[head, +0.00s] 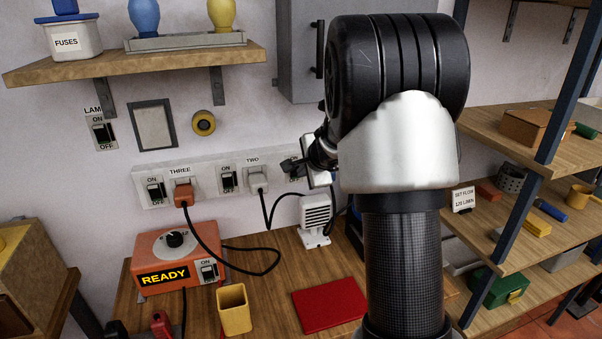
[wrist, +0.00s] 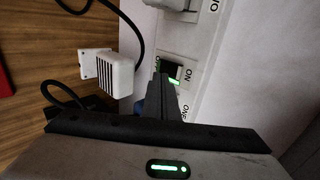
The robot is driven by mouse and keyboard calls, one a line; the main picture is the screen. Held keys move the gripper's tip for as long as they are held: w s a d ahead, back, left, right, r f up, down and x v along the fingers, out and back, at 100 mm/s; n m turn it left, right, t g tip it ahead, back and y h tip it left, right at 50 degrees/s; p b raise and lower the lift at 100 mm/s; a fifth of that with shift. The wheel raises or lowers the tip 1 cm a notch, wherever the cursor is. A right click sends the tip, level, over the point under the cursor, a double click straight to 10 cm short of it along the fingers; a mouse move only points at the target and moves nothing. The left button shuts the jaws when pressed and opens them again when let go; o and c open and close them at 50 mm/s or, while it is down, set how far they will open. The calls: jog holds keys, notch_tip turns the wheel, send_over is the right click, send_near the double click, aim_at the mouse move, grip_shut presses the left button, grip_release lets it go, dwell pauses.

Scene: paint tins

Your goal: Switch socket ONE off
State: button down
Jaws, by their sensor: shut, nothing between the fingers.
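The white socket strip (head: 212,177) runs along the wall. Its right end, with socket ONE, is mostly hidden behind my gripper (head: 292,166) in the head view. In the wrist view, socket ONE's black switch (wrist: 171,72) shows a green stripe, with an ON label to its right and the ONE label further down. My gripper's shut fingers (wrist: 167,84) are empty and lie right at the switch, covering part of it. I cannot tell whether they touch it, or which way the rocker is tilted.
Socket THREE holds an orange plug (head: 184,193) and socket TWO a white plug (head: 257,181), with black cables hanging down. A small white vented device (head: 316,211) stands below my gripper. An orange READY box (head: 175,262), yellow cup (head: 234,309) and red mat (head: 329,304) are on the bench.

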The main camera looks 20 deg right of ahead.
jog(key=p+v, duration=0.2)
jog(key=v, duration=0.8)
jog(key=shift+s+r, duration=0.2)
jog(key=shift+f, duration=0.1)
jog(key=shift+s+a+f+b, duration=0.15)
jog(key=shift+f+b, duration=0.25)
jog(key=shift+b, duration=0.2)
jog(key=shift+s+a+f+b, duration=0.1)
jog(key=shift+a+f+b, duration=0.1)
jog(key=shift+f+b, duration=0.3)
jog(key=shift+r+g, duration=0.15)
jog(key=shift+g, duration=0.15)
jog(key=shift+w, duration=0.1)
